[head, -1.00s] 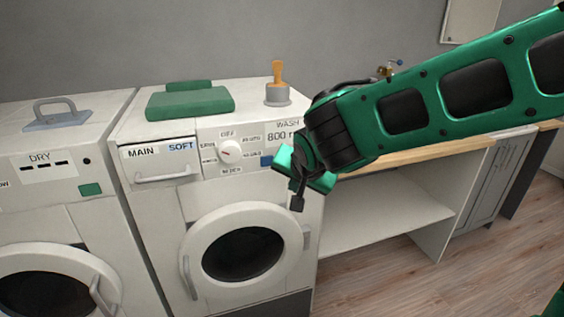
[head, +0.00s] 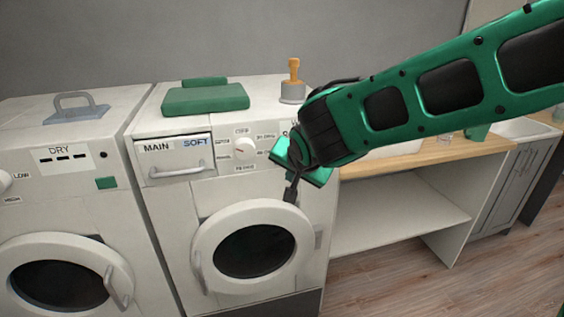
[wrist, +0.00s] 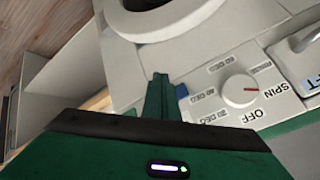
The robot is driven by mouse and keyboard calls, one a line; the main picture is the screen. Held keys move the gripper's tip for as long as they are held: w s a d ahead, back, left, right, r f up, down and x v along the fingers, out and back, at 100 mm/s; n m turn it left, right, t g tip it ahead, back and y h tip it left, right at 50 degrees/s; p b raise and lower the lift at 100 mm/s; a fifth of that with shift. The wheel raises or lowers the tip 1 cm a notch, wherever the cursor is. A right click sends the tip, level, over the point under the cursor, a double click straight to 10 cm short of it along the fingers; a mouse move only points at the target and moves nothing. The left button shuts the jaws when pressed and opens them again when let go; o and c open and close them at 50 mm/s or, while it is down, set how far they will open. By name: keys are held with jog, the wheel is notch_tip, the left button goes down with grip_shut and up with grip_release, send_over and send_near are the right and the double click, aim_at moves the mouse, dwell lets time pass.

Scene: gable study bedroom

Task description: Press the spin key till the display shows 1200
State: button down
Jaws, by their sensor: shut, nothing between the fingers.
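The washing machine (head: 178,215) stands in the middle of the head view, its round dial (head: 245,147) on the front panel. The display, right of the dial, is almost wholly hidden behind my gripper and wrist, so its number cannot be read now. My gripper (head: 290,192) is shut and empty, in front of the panel's right part, its tip pointing down above the round door. In the wrist view the shut fingers (wrist: 158,95) are beside a blue key (wrist: 182,91), partly hidden; contact cannot be told. The dial (wrist: 239,89) has SPIN and OFF labels around it.
A dryer (head: 50,215) stands at left. A wooden counter (head: 420,158) with open shelves lies to the right. The floor in front of the shelves is clear.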

jog(key=shift+w+a, duration=0.25)
jog(key=shift+w, duration=0.7)
jog(key=shift+w+a, duration=0.3)
jog(key=shift+w, duration=0.6)
jog(key=shift+w+a, duration=0.25)
jog(key=shift+w, duration=0.7)
jog(key=shift+w, duration=0.15)
jog(key=shift+w+a, duration=0.15)
jog(key=shift+w, duration=0.05)
jog(key=shift+w+a, duration=0.1)
jog(key=shift+w, duration=0.25)
dwell(0.6)
jog(key=shift+s+r, duration=0.1)
jog(key=shift+s+d, duration=0.25)
jog(key=shift+s, duration=0.4)
